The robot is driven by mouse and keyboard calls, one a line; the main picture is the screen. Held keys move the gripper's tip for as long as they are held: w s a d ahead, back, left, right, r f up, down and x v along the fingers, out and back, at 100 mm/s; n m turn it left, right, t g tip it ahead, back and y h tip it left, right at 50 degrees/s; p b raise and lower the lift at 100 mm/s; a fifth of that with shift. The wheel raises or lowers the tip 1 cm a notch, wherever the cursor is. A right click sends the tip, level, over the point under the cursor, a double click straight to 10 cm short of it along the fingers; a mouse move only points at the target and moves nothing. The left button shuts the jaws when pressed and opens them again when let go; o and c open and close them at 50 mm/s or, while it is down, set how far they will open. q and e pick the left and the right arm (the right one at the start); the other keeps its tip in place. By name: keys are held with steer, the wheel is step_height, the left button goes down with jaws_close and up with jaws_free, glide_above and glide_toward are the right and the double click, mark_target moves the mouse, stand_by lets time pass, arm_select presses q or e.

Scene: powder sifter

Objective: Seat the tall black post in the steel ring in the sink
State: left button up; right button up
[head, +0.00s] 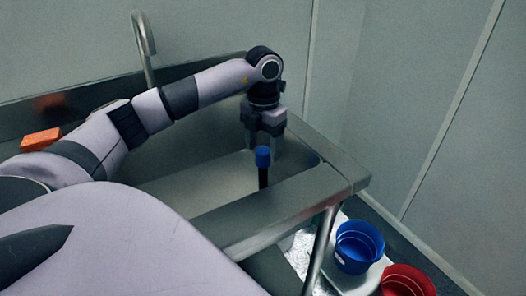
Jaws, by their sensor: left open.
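A tall black post (263,178) with a blue cap (262,157) stands upright in the steel sink (205,178), towards its right end. Its lower end is hidden behind the sink's front rim. My left gripper (264,143) points down over the right part of the sink, its fingers apart, just above and seemingly behind the blue cap. I cannot tell whether the fingers touch the post. No steel ring can be made out. My right gripper is not in view.
An orange block (40,140) sits on the sink's left back ledge. A steel faucet (144,48) rises at the back. Below the right edge are a blue bucket (358,247) and a red bucket (405,281). A wall stands close on the right.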

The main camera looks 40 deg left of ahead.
arm_select(q)
step_height(320, 180, up, 10)
steer(key=shift+f+p, duration=0.25)
steer(key=shift+p, duration=0.05)
stand_by(0.3)
